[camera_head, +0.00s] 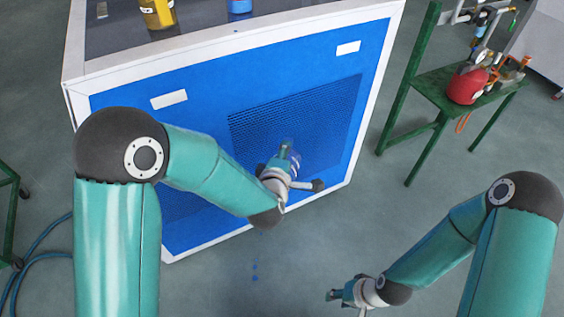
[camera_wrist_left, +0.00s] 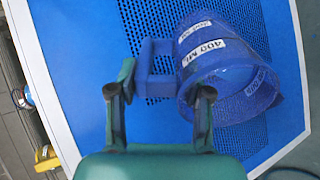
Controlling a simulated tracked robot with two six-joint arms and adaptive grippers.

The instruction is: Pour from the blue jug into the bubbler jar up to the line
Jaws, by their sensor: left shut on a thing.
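The see-through blue jug (camera_wrist_left: 228,75) shows large in the left wrist view, tilted, with white labels reading 400 ML. Its square handle (camera_wrist_left: 146,63) lies between the fingertips of my left gripper (camera_wrist_left: 165,82), which is shut on it. In the head view my left gripper (camera_head: 283,168) is in front of the blue cabinet's mesh panel, and the jug there is small and mostly hard to make out. My right gripper (camera_head: 338,295) is low over the floor, away from the jug; its finger gap is unclear. I cannot identify the bubbler jar with certainty.
The white-framed blue cabinet (camera_head: 190,70) carries a yellow container (camera_head: 157,13) and a blue container (camera_head: 240,7), both cut off at the top. A green stand (camera_head: 428,84) holds a red vessel (camera_head: 467,87) and fittings. Blue spots (camera_head: 255,272) mark the floor.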

